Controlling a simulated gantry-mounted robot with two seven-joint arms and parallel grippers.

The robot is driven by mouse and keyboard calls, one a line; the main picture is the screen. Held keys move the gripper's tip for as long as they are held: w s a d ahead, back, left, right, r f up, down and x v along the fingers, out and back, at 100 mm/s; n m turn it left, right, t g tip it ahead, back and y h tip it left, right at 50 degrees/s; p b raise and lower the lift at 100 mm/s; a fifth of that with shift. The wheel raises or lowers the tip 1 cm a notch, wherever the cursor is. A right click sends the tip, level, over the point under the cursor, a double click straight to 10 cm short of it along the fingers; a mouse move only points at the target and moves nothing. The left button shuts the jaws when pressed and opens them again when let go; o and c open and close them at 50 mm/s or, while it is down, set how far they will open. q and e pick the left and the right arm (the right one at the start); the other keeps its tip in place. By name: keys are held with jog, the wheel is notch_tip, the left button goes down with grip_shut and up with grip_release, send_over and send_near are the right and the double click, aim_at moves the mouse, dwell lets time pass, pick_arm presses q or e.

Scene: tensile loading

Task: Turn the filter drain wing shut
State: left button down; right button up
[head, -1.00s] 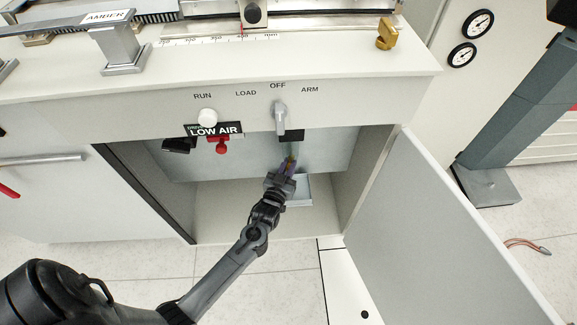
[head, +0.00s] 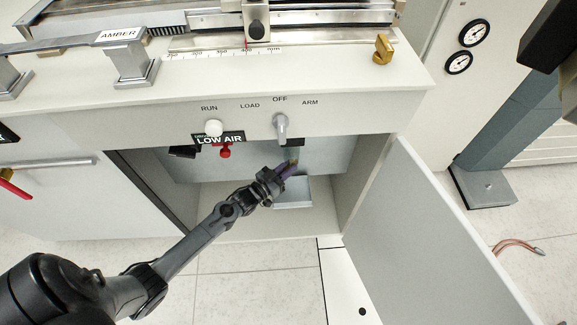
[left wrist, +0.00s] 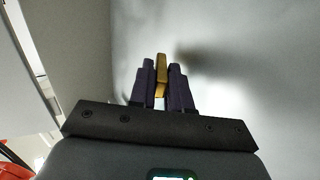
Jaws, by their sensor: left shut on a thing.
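My left gripper (head: 288,168) reaches into the open cabinet under the bench top. Its purple fingers are shut on a small brass wing (head: 295,162), the filter drain wing. In the left wrist view the brass wing (left wrist: 161,75) stands upright between the two fingertips (left wrist: 162,84), in front of a pale panel. The filter body behind the wing is mostly hidden in shadow in the head view. My right gripper is not in view.
A grey tray (head: 292,192) sits below the gripper. A red knob (head: 225,151) hangs left, under the LOW AIR sign (head: 219,139). The selector handle (head: 281,127) is above. The open door (head: 425,225) bounds the right side.

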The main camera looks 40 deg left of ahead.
pick_arm(q)
jog(key=m+h, duration=0.1)
jog(key=h, duration=0.1)
jog(key=m+g+h+b, duration=0.1)
jog(key=h, duration=0.1)
jog(key=shift+w+a+m, duration=0.1)
jog(key=shift+a+m, duration=0.2)
jog(key=shift+m+g+h+b, duration=0.65)
jog(key=shift+m+h, duration=0.35)
jog(key=shift+h, duration=0.5)
jog(key=c, duration=1.2)
grip_release()
jog(key=shift+w, duration=0.1)
jog(key=shift+o, duration=0.2)
jog(key=p+v, duration=0.4)
jog(key=v, duration=0.7)
